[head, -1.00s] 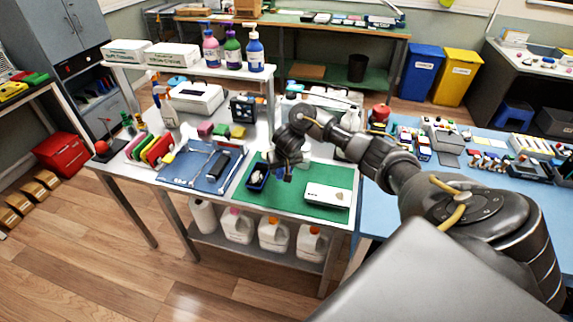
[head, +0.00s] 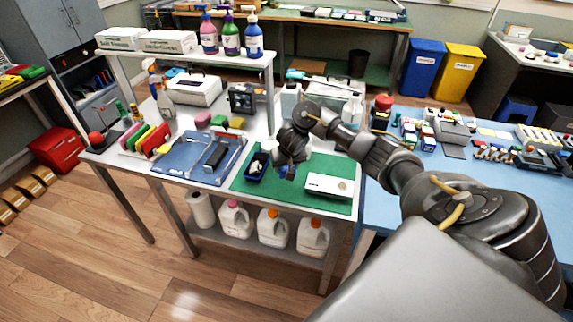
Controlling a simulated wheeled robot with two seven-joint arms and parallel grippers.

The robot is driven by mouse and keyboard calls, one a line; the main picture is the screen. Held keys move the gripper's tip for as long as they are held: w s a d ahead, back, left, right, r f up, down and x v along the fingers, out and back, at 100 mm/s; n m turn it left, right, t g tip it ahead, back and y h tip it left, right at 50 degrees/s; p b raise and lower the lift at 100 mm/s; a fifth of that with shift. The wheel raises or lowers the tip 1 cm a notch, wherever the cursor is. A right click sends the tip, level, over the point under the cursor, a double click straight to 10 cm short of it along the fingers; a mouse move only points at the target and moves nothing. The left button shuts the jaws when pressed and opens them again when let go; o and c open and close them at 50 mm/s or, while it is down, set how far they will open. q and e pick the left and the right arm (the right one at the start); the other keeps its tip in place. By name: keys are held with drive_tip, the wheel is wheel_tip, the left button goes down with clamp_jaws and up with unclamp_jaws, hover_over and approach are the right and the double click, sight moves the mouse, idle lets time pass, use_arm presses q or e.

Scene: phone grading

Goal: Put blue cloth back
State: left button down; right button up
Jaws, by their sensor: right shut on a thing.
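My right gripper (head: 286,168) hangs over the green mat (head: 248,185), between a small dark blue tray (head: 254,174) and a white box (head: 330,186). It points down and is shut on a small dark blue thing that looks like the blue cloth (head: 284,172); it is mostly hidden by the fingers. A rack with upright coloured cloths or pads (head: 153,138) stands at the left of the white table. My left gripper is not in view.
A blue mat (head: 180,170) with tools lies left of the green mat. Sponges (head: 220,121), bottles (head: 291,100) and a white device (head: 195,90) stand behind. A raised shelf (head: 190,60) spans the table's back. A blue table (head: 400,175) adjoins at right.

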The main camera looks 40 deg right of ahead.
sight(286, 182)
wheel_tip(286, 182, down, 4)
drive_tip(key=b, duration=0.3)
drive_tip(key=shift+r+b, duration=0.25)
drive_tip(key=shift+b, duration=0.05)
drive_tip(key=shift+f, duration=0.6)
drive_tip(key=o, duration=1)
drive_tip(key=shift+c, duration=0.2)
drive_tip(key=p+v, duration=0.8)
drive_tip(key=v, duration=0.2)
drive_tip(key=shift+s+r, duration=0.2)
drive_tip(key=shift+r, duration=0.15)
